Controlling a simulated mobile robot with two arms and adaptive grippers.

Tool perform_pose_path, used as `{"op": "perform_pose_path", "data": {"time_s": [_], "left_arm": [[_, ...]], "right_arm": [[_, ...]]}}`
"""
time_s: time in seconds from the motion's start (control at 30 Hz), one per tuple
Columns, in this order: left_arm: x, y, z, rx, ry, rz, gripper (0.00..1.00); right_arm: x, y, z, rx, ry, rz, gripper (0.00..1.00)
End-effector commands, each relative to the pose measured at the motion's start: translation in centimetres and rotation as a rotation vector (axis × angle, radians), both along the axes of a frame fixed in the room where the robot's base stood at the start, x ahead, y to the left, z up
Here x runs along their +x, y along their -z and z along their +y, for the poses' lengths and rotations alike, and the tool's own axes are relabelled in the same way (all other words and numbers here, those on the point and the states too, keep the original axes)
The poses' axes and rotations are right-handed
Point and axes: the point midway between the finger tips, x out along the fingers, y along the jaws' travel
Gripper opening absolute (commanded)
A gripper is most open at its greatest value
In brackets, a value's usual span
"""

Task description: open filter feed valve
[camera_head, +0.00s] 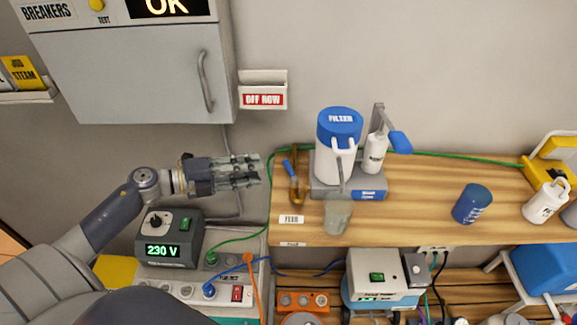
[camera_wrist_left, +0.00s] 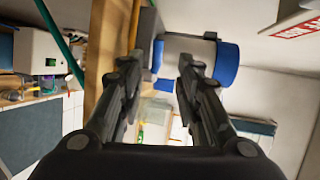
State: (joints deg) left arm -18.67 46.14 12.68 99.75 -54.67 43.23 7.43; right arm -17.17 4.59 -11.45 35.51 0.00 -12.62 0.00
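The feed valve (camera_head: 291,170) has a blue lever on a brass-coloured pipe at the left end of the wooden shelf, above a "FEED" label (camera_head: 291,219). The lever slants up to the left. Just right of it stands the white filter (camera_head: 338,160) with a blue lid, whose blue lid (camera_wrist_left: 228,64) also shows in the left wrist view. My left gripper (camera_head: 258,171) is left of the valve, apart from it, fingers pointing right. Its fingers (camera_wrist_left: 160,75) are spread with nothing between them. My right gripper is not in view.
A "230 V" box (camera_head: 168,240) is below my left arm.

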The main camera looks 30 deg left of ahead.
Motion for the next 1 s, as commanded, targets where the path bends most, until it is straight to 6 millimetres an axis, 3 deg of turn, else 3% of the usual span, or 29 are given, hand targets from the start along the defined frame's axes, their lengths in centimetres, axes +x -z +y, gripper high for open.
{"op": "perform_pose_path", "data": {"time_s": [0.23, 0.7, 1.0], "left_arm": [[0.5, 0.3, -0.6, 0.015, 0.023, 0.007, 0.32], [5.7, 1.5, -5.3, 0.013, 0.02, 0.005, 0.32], [7.5, 2.2, -7.0, 0.015, 0.021, 0.006, 0.32]], "right_arm": [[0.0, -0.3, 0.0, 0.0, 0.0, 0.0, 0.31], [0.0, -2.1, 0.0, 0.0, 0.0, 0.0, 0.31], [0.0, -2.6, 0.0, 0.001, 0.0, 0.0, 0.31]]}}
